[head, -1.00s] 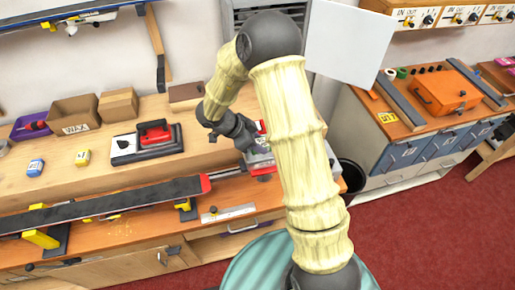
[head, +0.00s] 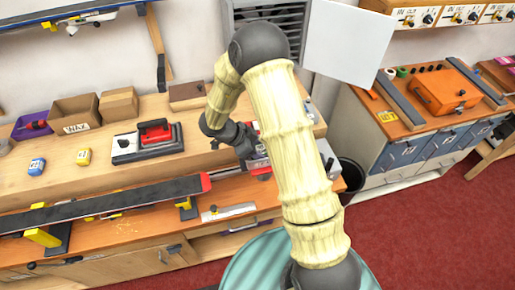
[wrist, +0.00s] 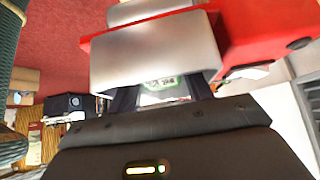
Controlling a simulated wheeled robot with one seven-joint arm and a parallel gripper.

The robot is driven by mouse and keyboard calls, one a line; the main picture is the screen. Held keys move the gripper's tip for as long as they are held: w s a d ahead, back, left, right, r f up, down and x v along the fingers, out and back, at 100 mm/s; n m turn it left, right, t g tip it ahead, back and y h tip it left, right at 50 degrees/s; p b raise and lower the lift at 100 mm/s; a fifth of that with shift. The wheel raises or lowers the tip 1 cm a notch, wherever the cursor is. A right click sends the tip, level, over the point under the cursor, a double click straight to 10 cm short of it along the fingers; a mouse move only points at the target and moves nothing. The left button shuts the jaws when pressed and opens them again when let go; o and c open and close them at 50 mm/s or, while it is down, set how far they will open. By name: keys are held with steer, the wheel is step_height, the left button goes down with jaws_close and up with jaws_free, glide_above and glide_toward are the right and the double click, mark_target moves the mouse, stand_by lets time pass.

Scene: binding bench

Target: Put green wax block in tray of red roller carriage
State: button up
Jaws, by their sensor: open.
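The red roller carriage (wrist: 245,32) with its pale grey roller (wrist: 155,50) fills the upper part of the wrist view. In the head view a red and grey part of it (head: 259,168) shows at the bench's right end, mostly behind my arm. My gripper (wrist: 163,98) is open, with its dark fingers close under the roller. Between the fingers a small pale piece with green marks (wrist: 165,84) shows, which looks like the green wax block. I cannot tell whether it rests in the tray. In the head view my gripper (head: 247,148) is over the carriage, and the block is hidden.
A blue-marked block (head: 37,166) and a yellow-marked block (head: 84,156) lie on the bench at left. A black tool with a red handle (head: 153,132) sits between them and my gripper. A long dark bar (head: 110,203) runs along the front. Cardboard boxes (head: 118,103) stand behind.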

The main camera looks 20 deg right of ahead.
steer(key=shift+r, duration=0.1)
steer(key=b+v, duration=0.2)
steer(key=v, duration=1)
steer(key=shift+r, duration=0.1)
